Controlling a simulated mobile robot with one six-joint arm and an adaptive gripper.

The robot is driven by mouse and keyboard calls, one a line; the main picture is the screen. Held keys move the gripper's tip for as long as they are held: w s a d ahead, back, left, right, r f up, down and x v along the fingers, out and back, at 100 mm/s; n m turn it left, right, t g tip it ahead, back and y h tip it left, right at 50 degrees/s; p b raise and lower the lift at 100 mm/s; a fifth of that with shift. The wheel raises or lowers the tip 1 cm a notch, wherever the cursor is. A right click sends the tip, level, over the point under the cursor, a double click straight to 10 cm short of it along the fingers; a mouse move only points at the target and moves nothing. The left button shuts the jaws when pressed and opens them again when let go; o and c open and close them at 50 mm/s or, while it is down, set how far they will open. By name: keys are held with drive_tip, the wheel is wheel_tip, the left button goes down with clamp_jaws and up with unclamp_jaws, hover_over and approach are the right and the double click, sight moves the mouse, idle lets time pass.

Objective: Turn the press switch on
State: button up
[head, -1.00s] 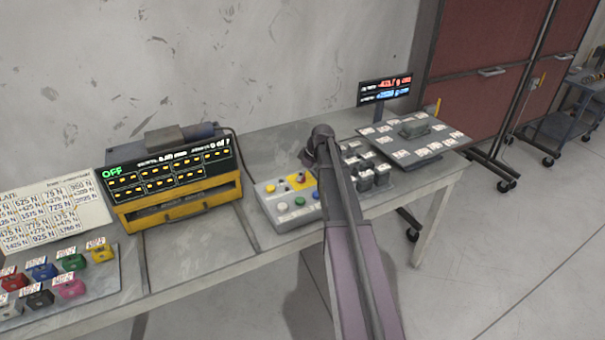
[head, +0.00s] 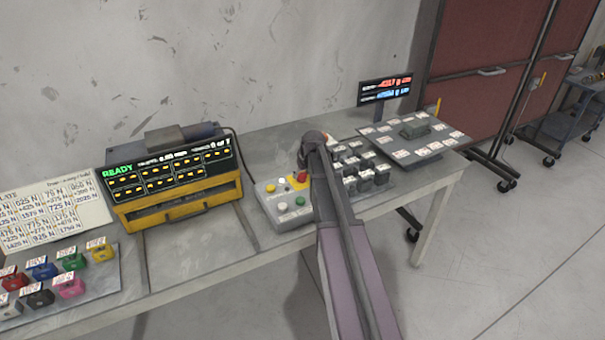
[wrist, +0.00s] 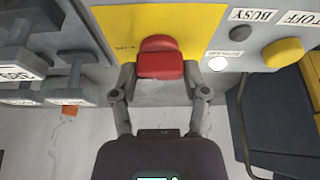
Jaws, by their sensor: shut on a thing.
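The press switch is a red handle (wrist: 160,58) on a yellow plate (wrist: 210,22) of the grey control box. In the wrist view my gripper (wrist: 160,76) is shut on the red handle, with one finger at each side of its lower part. In the head view the red handle (head: 300,177) shows just left of my arm, which hides part of the control box (head: 281,220). The display (head: 170,172) on the yellow machine at left reads READY in green.
A yellow button (wrist: 284,52) and a round grey one (wrist: 240,33) sit close to the right of the handle in the wrist view. Grey blocks with labels (wrist: 74,86) stand at left. A monitor (head: 385,88) stands at the back right.

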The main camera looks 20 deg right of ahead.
drive_tip(key=shift+m, duration=0.4)
drive_tip(key=o, duration=1.1)
drive_tip(key=shift+o, duration=0.2)
drive_tip(key=shift+n, duration=0.5)
